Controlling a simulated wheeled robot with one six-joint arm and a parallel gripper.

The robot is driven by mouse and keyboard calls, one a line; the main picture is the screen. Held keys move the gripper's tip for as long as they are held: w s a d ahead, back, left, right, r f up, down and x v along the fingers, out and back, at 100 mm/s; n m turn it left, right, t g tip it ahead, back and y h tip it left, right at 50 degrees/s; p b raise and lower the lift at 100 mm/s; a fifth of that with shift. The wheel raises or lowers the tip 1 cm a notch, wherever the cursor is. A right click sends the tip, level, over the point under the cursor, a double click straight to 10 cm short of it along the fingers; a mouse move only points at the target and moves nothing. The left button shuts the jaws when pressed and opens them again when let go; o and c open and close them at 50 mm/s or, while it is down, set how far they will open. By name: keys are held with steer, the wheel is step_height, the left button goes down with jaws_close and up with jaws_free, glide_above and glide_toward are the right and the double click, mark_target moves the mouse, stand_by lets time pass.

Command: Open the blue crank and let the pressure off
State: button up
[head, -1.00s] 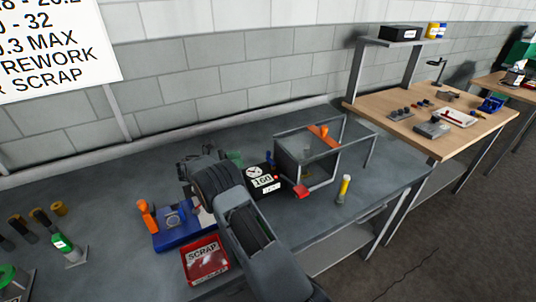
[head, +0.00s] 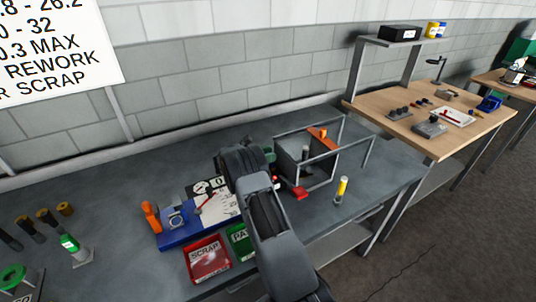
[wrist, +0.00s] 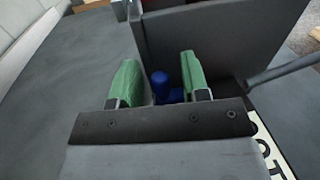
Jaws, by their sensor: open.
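The blue crank (wrist: 160,84) shows in the wrist view as an upright blue knob with a lower blue part to its right. It stands between the two green fingers of my gripper (wrist: 158,78), with a visible gap to the left finger. The right finger partly overlaps the lower blue part, and I cannot tell whether they touch. My gripper is open. In the head view my arm hides the crank and most of the gripper. A gauge panel (head: 205,187) with a black-and-white face sits left of my arm.
A grey panel (wrist: 215,42) stands just beyond the fingers. In the head view a framed guard (head: 318,160) with an orange handle stands right of my arm.

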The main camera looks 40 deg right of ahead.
steer(key=shift+c, duration=0.4)
jaws_close()
